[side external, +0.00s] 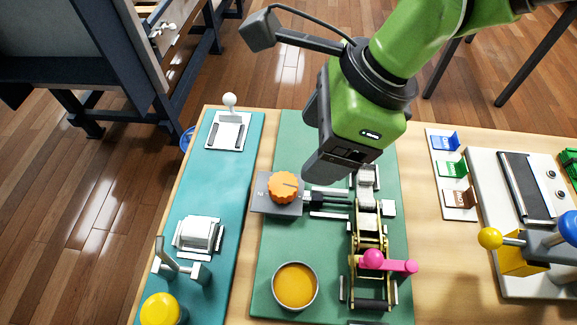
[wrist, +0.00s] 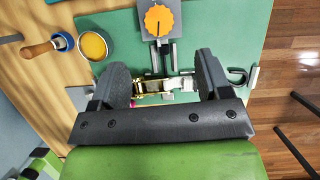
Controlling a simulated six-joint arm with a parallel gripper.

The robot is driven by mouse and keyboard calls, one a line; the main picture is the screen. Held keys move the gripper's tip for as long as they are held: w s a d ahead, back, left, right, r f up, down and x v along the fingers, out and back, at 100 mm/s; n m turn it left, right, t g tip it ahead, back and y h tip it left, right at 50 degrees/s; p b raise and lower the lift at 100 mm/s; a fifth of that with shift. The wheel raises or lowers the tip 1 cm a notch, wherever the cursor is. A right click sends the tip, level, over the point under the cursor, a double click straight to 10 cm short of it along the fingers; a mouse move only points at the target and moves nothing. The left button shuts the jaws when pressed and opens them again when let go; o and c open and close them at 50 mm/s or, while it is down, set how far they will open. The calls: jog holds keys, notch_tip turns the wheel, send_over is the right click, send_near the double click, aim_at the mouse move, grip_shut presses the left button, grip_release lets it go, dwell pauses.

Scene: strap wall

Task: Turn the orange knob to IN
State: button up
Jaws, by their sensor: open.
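The orange knob (side external: 283,187) is a scalloped disc on a grey square plate (side external: 262,206), on the green board (side external: 268,262). A dark pointer line shows on the knob, and small marks on the plate are too small to read. The knob also shows at the top of the wrist view (wrist: 158,20). My gripper (side external: 330,180) is above the board, to the right of the knob and apart from it. In the wrist view my gripper (wrist: 160,85) has its two dark fingers wide apart with nothing held; a strap mechanism shows below and between them.
A brass ratchet with a pink-knobbed lever (side external: 375,260) stands right of the knob. A round cup of orange contents (side external: 295,286) is in front. A teal board (side external: 228,185) lies left. Coloured cards (side external: 452,165) and a white device (side external: 520,185) are right.

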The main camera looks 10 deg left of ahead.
aim_at(285, 184)
jog(key=x, duration=1)
jog(key=shift+f, duration=0.15)
jog(key=c, duration=0.9)
